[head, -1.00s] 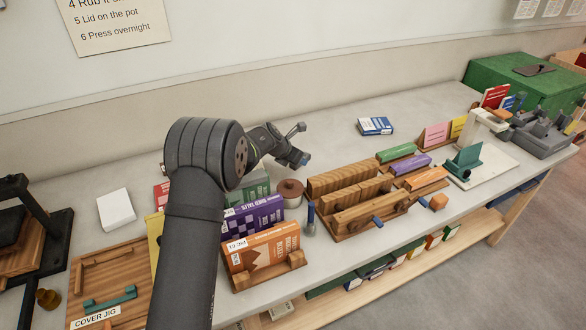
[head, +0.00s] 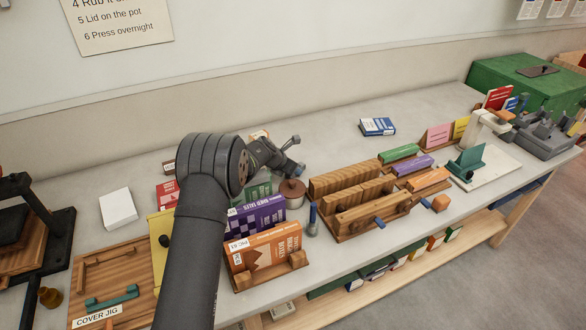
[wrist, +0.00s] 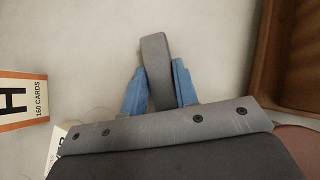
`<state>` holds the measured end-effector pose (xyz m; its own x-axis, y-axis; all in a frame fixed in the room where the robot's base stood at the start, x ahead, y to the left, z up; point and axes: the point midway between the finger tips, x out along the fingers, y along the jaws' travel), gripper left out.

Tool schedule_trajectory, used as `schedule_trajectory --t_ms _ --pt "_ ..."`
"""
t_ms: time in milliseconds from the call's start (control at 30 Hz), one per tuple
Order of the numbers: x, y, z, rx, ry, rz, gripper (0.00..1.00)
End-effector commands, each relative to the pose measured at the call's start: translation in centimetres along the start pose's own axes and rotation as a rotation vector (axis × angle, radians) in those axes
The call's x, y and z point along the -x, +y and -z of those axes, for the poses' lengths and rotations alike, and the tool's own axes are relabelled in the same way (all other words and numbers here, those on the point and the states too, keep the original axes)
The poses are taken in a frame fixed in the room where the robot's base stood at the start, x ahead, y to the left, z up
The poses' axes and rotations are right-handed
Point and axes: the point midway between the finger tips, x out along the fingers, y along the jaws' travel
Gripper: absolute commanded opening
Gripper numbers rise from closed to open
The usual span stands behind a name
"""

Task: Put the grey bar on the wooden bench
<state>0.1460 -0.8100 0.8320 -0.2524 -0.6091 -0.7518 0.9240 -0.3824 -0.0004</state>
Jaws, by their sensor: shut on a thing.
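My gripper (head: 297,171) is over the back half of the long work surface, just behind the round brown-lidded pot, in the head view. In the wrist view my gripper (wrist: 160,85) has its two blue fingertips shut on the grey bar (wrist: 155,52), whose rounded end sticks out beyond them. Pale grey surface lies below the bar; whether they touch I cannot tell. The bench (head: 420,120) has a pale grey top and wooden legs and shelf. My arm hides part of it.
The brown-lidded pot (head: 293,190), purple box (head: 257,215) and orange box (head: 268,248) stand near my gripper. Wooden slotted blocks (head: 350,178) are to the right. A blue-and-white booklet (head: 377,126) lies farther back. The top between booklet and gripper is clear.

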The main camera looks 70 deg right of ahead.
Motion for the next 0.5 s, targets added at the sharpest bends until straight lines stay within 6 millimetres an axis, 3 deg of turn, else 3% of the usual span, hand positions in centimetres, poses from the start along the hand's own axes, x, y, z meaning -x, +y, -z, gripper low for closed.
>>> schedule_trajectory --t_ms 33,100,133,500 --pt "-0.03 0.00 0.02 0.000 0.000 0.000 0.33" --pt "-0.02 0.00 0.01 0.000 0.000 0.000 0.47" --pt "-0.02 0.00 0.01 0.000 0.000 0.000 0.49" --pt "0.48 0.02 -0.21 0.001 0.000 0.000 0.49"
